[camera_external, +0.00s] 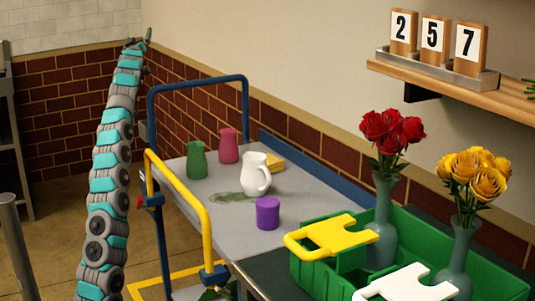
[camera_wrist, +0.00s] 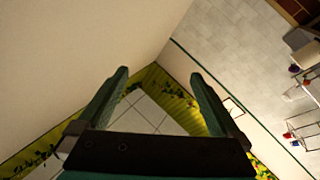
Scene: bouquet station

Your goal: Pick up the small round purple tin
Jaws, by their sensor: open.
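The small round purple tin (camera_external: 268,213) stands upright on the grey top of the cart (camera_external: 225,226), near its front right, in the external view. It is clear of the white jug beside it. My arm rises on the left of the cart, and my gripper (camera_external: 139,43) is at its top, high up and far from the tin. In the wrist view my gripper (camera_wrist: 158,95) has its two fingers apart with nothing between them. The purple tin cannot be made out in the wrist view.
A yellow rail (camera_external: 180,190) edges the cart. A green crate (camera_external: 310,278) with vases of roses stands at right.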

